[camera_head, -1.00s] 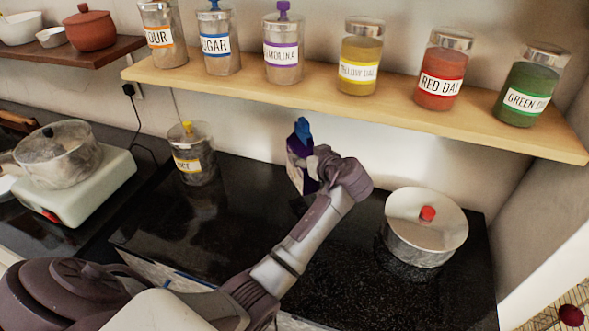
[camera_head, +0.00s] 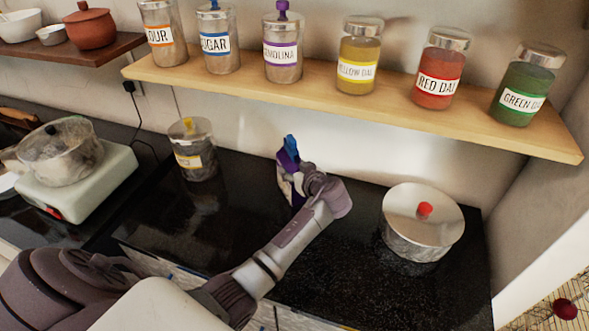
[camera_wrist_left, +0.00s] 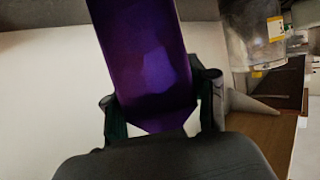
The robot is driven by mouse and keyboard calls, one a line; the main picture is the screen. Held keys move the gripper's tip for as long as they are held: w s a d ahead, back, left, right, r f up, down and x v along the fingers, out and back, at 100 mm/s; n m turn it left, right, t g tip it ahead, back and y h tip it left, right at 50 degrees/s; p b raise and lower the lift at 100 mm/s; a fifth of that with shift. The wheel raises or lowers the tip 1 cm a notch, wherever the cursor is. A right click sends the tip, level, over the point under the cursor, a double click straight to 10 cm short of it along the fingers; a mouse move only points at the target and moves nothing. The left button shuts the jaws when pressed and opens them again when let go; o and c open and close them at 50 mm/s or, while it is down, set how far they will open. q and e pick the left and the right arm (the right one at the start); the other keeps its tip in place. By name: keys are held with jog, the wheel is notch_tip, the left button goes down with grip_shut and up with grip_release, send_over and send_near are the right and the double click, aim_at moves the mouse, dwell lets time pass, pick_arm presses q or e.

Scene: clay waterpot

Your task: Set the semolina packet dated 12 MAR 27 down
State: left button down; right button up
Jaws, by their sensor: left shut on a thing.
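My left gripper (camera_head: 292,186) is shut on a purple packet (camera_head: 287,161) and holds it upright, slightly tilted, over the black counter (camera_head: 215,225). A blue part shows at the packet's top. In the left wrist view the purple packet (camera_wrist_left: 145,60) stands between the two dark fingers of the left gripper (camera_wrist_left: 158,105). No date is readable on it. The gripper hides its lower part, so I cannot tell whether it touches the counter. The semolina jar (camera_head: 283,58), with a purple label and purple lid knob, stands on the wooden shelf. My right gripper is not in view.
A yellow-labelled jar (camera_head: 193,150) stands left of the packet. A lidded pot (camera_head: 405,235) with a red knob stands to the right. The wooden shelf (camera_head: 320,98) with several jars overhangs behind. Black counter is clear between the jar and pot.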

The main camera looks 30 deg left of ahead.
pick_arm(q)
jog(key=shift+c, duration=1.7)
grip_release()
jog(key=shift+r, duration=0.1)
jog(key=b+v, duration=0.1)
jog(key=v, duration=1.1)
jog(key=shift+s, duration=0.1)
